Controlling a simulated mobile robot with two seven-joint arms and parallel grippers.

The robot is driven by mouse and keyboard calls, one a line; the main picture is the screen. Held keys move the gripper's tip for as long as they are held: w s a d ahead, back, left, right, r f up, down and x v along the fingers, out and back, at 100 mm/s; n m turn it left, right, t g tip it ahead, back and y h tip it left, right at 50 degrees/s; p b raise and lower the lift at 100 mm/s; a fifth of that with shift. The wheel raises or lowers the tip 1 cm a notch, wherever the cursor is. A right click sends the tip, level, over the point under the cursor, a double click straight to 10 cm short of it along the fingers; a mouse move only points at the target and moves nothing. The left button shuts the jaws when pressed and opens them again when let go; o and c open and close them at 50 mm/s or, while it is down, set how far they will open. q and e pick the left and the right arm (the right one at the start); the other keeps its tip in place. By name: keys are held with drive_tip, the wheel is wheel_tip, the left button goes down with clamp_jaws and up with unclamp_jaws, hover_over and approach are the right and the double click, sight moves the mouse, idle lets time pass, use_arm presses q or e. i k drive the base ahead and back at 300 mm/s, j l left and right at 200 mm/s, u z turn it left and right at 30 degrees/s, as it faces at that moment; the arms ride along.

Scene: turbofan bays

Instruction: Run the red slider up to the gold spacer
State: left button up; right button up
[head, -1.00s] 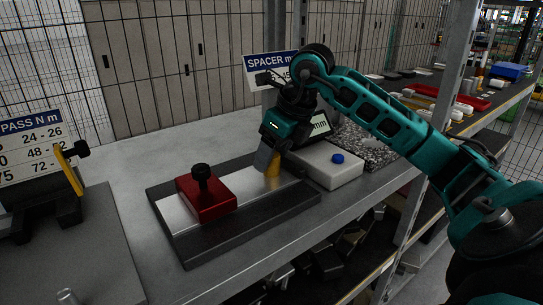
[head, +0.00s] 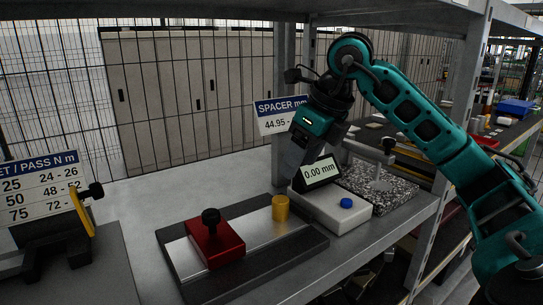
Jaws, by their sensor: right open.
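The red slider (head: 218,246) with a black knob on top sits on the silver track of a dark base plate (head: 270,265), toward its left end. The gold spacer (head: 281,208), a small upright cylinder, stands on the same track to the right of the slider. A stretch of bare track lies between them. My right gripper (head: 292,178) is open and empty, raised above and behind the spacer, apart from it. My left gripper is not in view.
A white block with a blue button (head: 347,203) and a display (head: 318,172) reading 0.00 mm stands right of the plate. A speckled slab (head: 385,190) is behind it. A torque sign (head: 42,190) and yellow-handled fixture (head: 82,212) stand at left.

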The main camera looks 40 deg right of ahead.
sight(218, 245)
drive_tip(key=k, duration=1)
